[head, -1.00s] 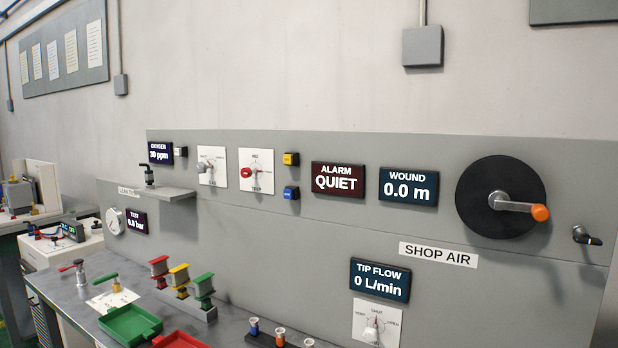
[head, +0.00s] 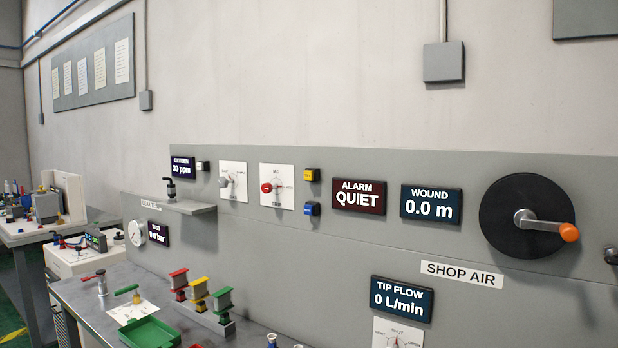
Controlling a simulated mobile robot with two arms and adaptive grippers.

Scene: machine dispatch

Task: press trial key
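No key carries a label I can read as trial. A yellow key (head: 311,175) and a blue key (head: 312,209) sit one above the other on the grey wall panel, right of a dial with a red knob (head: 266,188). The alarm display (head: 358,197) right of the coloured keys reads QUIET. Neither of my grippers is in view.
Right of the alarm are a wound display (head: 431,203) reading 0.0 m and a black reel (head: 512,240) with an orange-tipped crank. Below left, a bench (head: 75,295) holds red, yellow and green stands and a green tray (head: 150,332). A small shelf (head: 179,204) juts from the panel.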

